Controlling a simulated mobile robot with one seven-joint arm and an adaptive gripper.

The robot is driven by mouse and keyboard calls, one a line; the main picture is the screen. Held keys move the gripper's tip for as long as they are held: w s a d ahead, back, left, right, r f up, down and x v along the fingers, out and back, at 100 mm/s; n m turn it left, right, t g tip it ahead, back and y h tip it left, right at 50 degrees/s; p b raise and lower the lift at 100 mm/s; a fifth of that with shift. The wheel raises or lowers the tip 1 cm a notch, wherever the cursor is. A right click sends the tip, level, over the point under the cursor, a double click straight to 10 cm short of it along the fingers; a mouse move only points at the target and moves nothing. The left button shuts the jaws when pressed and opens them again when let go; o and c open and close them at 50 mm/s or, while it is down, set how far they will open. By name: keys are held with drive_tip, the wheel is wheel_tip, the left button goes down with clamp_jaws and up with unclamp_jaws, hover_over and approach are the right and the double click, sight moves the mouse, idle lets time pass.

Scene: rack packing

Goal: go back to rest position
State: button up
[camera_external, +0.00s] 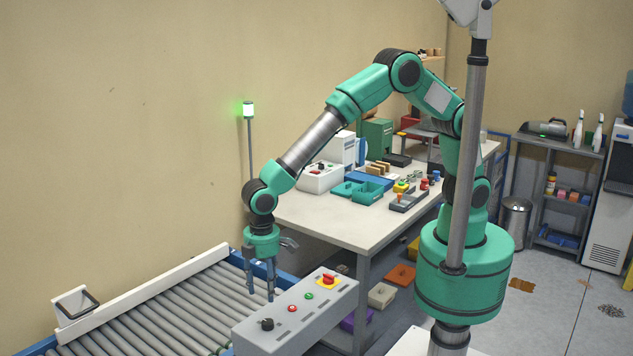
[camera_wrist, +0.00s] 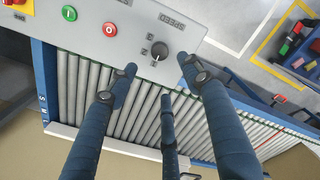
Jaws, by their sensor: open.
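My gripper (camera_external: 261,281) hangs pointing down over the roller conveyor (camera_external: 150,318), beside the grey control box (camera_external: 295,315). Its blue fingers are spread apart with nothing between them. In the wrist view the open fingers (camera_wrist: 160,88) show above the rollers (camera_wrist: 140,112). The control box (camera_wrist: 135,35) lies at the top of that view, with a green button, a red button and a black knob (camera_wrist: 159,51). My arm is bent high and reaches left from its green base.
A work table (camera_external: 345,222) stands behind the conveyor, holding teal trays (camera_external: 367,190), a grey rack (camera_external: 408,199) with small coloured parts, and a white machine (camera_external: 320,177). A pole with a green lamp (camera_external: 249,108) stands by the wall. Bins (camera_external: 382,295) sit under the table.

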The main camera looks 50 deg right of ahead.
drive_tip(key=w+d+r+m+t, duration=0.1)
drive_tip(key=w+d+r+m, duration=0.1)
drive_tip(key=w+d+r, duration=0.5)
drive_tip(key=w+d+r+m+y, duration=0.1)
drive_tip(key=w+d+r+m, duration=0.1)
drive_tip(key=d+r, duration=0.9)
drive_tip(key=w+d+r+m+t, duration=0.15)
drive_tip(key=w+d+r, duration=0.35)
drive_tip(key=d, duration=0.8)
drive_tip(key=s+d+r+m+t+b, duration=0.1)
drive_tip(key=s+d+r+m, duration=0.3)
drive_tip(key=d, duration=0.9)
drive_tip(key=s+d+r+m+t, duration=0.1)
drive_tip(key=s+d+r, duration=0.3)
drive_tip(key=d, duration=0.9)
drive_tip(key=s+d+f+m+t+h, duration=0.1)
drive_tip(key=s+d+m, duration=0.1)
drive_tip(key=s+d, duration=0.6)
drive_tip(key=shift+s+f+m, duration=0.35)
drive_tip(key=shift+s, duration=0.3)
drive_tip(key=shift+f+b, duration=0.1)
drive_tip(key=shift+b, duration=0.2)
